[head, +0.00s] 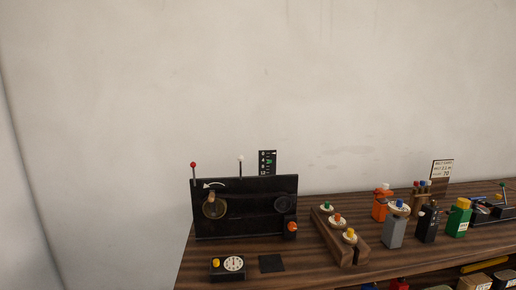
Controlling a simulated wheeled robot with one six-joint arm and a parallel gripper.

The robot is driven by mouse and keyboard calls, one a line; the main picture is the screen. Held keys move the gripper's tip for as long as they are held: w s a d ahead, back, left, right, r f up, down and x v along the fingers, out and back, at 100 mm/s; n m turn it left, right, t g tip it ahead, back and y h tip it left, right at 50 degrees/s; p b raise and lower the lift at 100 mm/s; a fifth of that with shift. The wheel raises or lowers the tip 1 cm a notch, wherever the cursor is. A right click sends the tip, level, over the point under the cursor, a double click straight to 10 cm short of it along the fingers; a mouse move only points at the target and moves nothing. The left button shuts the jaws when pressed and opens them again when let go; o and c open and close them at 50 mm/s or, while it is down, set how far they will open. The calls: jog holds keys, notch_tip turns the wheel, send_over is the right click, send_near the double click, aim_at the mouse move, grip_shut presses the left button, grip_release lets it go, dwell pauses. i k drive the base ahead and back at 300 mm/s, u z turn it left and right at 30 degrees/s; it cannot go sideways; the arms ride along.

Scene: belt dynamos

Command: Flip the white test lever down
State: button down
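The white test lever (240,166) stands on the top edge of a black panel (247,220). It is a thin dark rod with a white ball on its end, and it points upright. A similar lever with a red ball (193,165) stands at the panel's left end. The panel's face carries a brass crank (213,206) under a white curved arrow, a dark round pulley (285,204) and an orange knob (292,227). My gripper is not in view.
The panel stands on a dark wooden bench (300,268) against a pale wall. A black timer box (228,268) sits in front. A wooden rack (340,238) with coloured knobs, several small blocks and a sign (442,170) stand to the right. The space above the panel is clear.

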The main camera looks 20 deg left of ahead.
aim_at(240, 158)
jog(key=u, duration=0.4)
jog(key=i, duration=0.95)
jog(key=u, duration=1.1)
jog(key=i, duration=0.45)
jog(key=u, duration=0.3)
